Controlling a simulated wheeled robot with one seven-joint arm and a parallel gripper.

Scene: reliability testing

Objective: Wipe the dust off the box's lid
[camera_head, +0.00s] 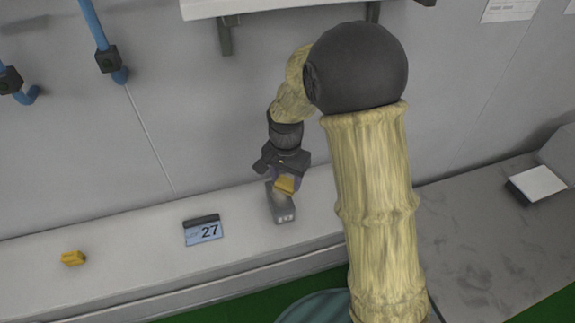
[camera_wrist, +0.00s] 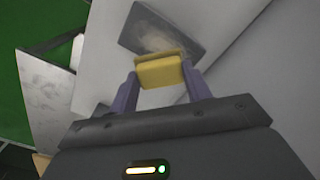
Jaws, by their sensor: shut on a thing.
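My gripper (camera_head: 287,182) is shut on a yellow sponge-like block (camera_head: 284,184). In the wrist view the yellow block (camera_wrist: 160,72) sits between the two purple fingers of my gripper (camera_wrist: 160,80). The dark grey box (camera_head: 282,208) lies on the light bench, just under and in front of the block. In the wrist view the box's lid (camera_wrist: 180,28) bears a pale brownish dust patch (camera_wrist: 152,42) near the block. The block covers part of the lid; I cannot tell whether it touches it.
A display reading 27 (camera_head: 204,231) and a second yellow block (camera_head: 73,258) stand on the bench (camera_head: 140,225) to the left. A white-topped object (camera_head: 537,184) is on the grey surface at right. A shelf (camera_head: 250,8) hangs above. Blue pipes (camera_head: 95,25) run at upper left.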

